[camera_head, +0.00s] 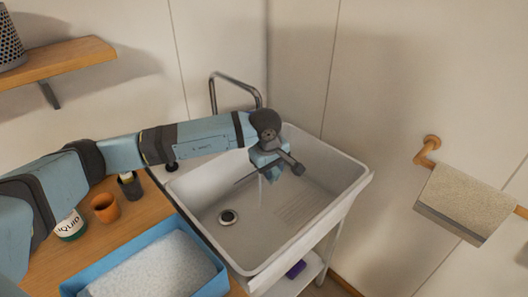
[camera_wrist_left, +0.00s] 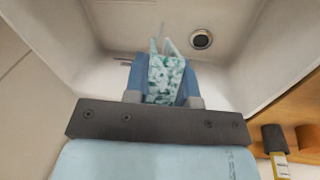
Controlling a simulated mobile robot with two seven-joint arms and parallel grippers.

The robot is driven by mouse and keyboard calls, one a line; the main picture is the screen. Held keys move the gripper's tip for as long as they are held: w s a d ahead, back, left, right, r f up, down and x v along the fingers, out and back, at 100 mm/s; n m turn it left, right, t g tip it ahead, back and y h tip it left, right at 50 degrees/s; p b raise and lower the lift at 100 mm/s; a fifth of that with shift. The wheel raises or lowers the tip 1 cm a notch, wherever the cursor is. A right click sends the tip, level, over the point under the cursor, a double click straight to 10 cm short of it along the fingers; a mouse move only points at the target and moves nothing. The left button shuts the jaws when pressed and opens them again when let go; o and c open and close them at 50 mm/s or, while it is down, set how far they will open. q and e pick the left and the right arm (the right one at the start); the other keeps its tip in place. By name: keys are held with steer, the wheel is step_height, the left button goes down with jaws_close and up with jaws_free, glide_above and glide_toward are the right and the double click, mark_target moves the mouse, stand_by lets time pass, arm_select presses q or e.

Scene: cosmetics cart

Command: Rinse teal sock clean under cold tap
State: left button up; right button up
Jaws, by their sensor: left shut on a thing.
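My left gripper (camera_head: 270,172) is over the white sink basin (camera_head: 310,178), below and to the right of the metal tap (camera_head: 236,88). In the left wrist view it is shut on the teal sock (camera_wrist_left: 166,78), a teal-and-white mottled cloth between the two blue fingers. A thin pale tip sticks up beyond the sock; I cannot tell whether it is cloth or water. In the head view the sock is mostly hidden by the gripper. The drain (camera_head: 228,217) shows in the basin floor. My right gripper is not in view.
A blue tub of white foam (camera_head: 160,268) stands on the wooden counter (camera_head: 150,209) left of the sink. An orange cup (camera_head: 105,207) and a labelled liquid container (camera_head: 70,226) are behind it. A beige towel (camera_head: 468,199) hangs at right. The basin's right side is clear.

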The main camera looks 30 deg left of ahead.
arm_select(q)
steer(key=s+d+r+p, duration=0.1)
steer(key=s+d+r, duration=0.2)
steer(key=s+r, duration=0.1)
stand_by(0.4)
stand_by(0.7)
